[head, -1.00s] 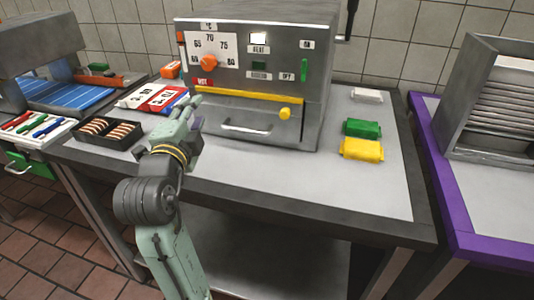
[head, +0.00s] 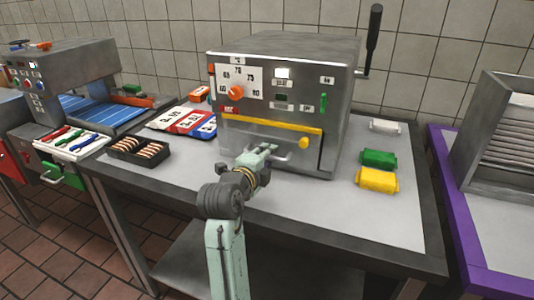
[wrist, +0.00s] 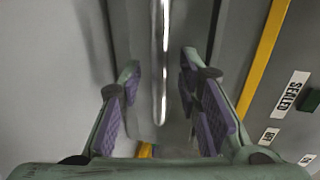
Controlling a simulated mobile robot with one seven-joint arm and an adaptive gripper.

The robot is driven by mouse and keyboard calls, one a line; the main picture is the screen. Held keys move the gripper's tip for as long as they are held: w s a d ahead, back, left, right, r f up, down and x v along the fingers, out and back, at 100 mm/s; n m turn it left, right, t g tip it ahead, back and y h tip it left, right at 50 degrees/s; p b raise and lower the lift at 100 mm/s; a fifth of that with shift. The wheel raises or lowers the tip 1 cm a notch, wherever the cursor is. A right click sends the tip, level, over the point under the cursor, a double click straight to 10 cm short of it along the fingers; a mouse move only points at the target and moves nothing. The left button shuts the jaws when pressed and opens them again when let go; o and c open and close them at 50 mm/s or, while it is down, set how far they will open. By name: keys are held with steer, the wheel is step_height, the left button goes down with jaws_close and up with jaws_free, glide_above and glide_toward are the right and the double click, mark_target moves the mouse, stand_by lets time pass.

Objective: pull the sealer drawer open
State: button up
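The sealer (head: 345,115) is a grey metal box on the table, with a dial, switches and a yellow strip across its front. Its drawer (head: 235,137) is below the strip and looks closed. The drawer's bar handle (head: 287,157) is partly hidden behind my gripper (head: 267,150), which is right in front of it. In the wrist view the shiny handle (wrist: 160,60) runs between the purple-padded fingers of my gripper (wrist: 159,85). The fingers are apart, one on each side of the bar, with gaps showing.
A yellow knob (head: 303,143) sticks out right of the handle. A black tray of striped pieces (head: 138,149) and coloured cards (head: 183,121) lie to the left. The table front is clear.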

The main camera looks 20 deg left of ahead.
steer(key=shift+w, duration=0.35)
steer(key=shift+c, duration=0.3)
jaws_close()
stand_by(0.5)
